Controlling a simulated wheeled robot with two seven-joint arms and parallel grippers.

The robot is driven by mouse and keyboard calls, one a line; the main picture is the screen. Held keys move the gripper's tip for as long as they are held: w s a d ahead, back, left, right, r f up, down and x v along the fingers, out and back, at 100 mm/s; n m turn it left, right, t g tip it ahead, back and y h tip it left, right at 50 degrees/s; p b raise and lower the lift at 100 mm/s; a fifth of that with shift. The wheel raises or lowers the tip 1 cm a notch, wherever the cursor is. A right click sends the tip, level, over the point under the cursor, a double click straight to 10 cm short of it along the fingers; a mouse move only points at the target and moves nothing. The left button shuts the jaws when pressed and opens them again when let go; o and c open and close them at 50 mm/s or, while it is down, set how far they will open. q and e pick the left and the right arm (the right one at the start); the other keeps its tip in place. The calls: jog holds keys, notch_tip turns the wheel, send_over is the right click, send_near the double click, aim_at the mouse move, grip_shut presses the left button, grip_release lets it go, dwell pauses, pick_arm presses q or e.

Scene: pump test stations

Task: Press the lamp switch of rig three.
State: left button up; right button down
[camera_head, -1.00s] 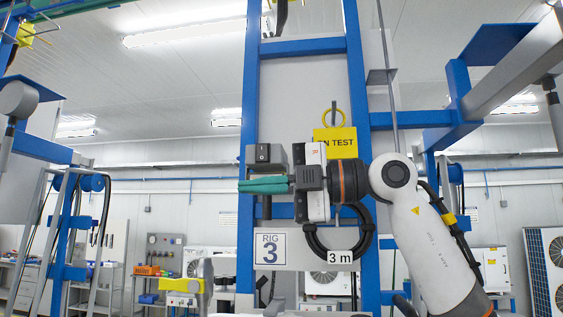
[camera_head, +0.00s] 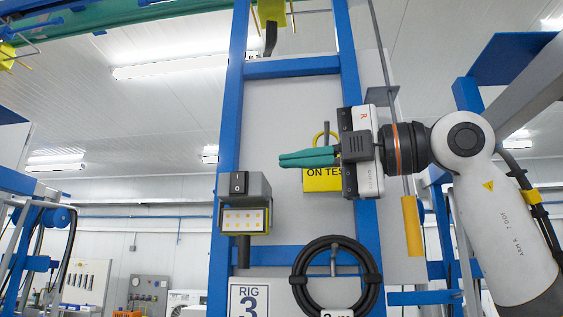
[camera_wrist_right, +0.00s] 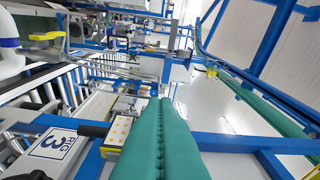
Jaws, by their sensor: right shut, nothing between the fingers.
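The lamp (camera_head: 244,220) of rig three is a grey box on the blue frame, with a panel of small yellow-orange squares on its front. Its black switch (camera_head: 238,183) sits on the upper left of the box. The lamp also shows in the right wrist view (camera_wrist_right: 118,132), just left of the fingers; its switch is not clear there. My right gripper (camera_head: 282,160) has green fingers, shut and empty, pointing left. In the head view its tips are right of the switch and a little higher, apart from the lamp. My left gripper is out of view.
The RIG 3 sign (camera_head: 248,300) hangs below the lamp. A coiled black hose (camera_head: 335,240) hangs right of it. A yellow ON TEST tag (camera_head: 322,179) hangs behind my right gripper. Blue posts (camera_head: 228,150) frame the grey board.

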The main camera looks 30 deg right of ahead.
aim_at(251, 172)
jog(key=w+a+p, duration=0.1)
jog(key=w+p, duration=0.1)
jog(key=w, duration=0.1)
jog(key=w+a+p, duration=0.1)
jog(key=w+p, duration=0.1)
jog(key=w, duration=0.1)
jog(key=w+a+p, duration=0.1)
jog(key=w+p, duration=0.1)
jog(key=w, duration=0.2)
jog(key=shift+a+r, duration=0.15)
jog(key=shift+r, duration=0.25)
jog(key=shift+a, duration=0.15)
jog(key=shift+a, duration=0.1)
jog(key=shift+w+d+r+m, duration=0.15)
jog(key=shift+w+d+m, duration=0.2)
jog(key=shift+m, duration=0.35)
